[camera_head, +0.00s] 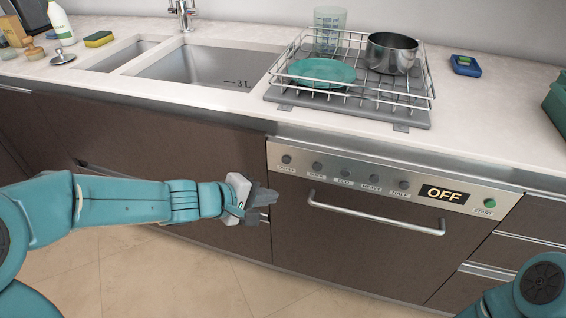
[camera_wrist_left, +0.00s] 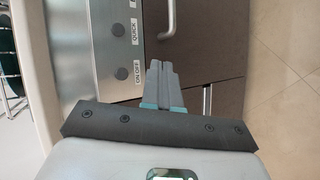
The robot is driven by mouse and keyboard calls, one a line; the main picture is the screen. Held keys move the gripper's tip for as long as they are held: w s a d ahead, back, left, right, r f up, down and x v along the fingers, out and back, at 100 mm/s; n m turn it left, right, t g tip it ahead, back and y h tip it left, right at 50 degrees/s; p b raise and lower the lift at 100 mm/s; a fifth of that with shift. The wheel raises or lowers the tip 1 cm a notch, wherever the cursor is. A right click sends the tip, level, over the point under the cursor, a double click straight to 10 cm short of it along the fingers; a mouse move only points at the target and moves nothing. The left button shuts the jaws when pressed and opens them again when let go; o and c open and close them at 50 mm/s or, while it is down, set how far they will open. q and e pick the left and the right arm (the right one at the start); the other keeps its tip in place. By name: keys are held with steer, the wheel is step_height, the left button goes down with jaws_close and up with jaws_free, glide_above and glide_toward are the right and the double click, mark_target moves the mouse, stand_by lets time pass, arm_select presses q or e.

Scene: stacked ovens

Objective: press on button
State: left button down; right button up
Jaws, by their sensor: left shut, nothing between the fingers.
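The on/off button (camera_head: 287,159) is a round dark knob at the left end of the dishwasher's silver panel. In the left wrist view the on/off button (camera_wrist_left: 123,73) has its label beside it. The display (camera_head: 443,194) reads OFF. My left gripper (camera_head: 267,199) is shut and empty, below the on/off button and in front of the dishwasher's left edge. In the left wrist view its closed fingers (camera_wrist_left: 159,66) point toward the dishwasher front, to the right of the button and apart from it in the picture. My right gripper is out of view.
Several similar knobs and a green start button (camera_head: 490,203) share the panel. The door handle (camera_head: 375,215) sticks out below it. Above are the counter, a sink (camera_head: 195,64) and a dish rack (camera_head: 285,75) with dishes. The floor in front is clear.

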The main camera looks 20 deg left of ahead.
mark_target(286, 160)
arm_select(q)
steer(key=shift+w+d+f+p, duration=0.1)
steer(key=shift+w+p, duration=2.45)
steer(key=shift+w, duration=1.85)
steer(key=shift+w, duration=0.4)
steer(key=shift+w, duration=0.45)
steer(key=shift+s+b, duration=0.8)
steer(key=shift+s, duration=0.1)
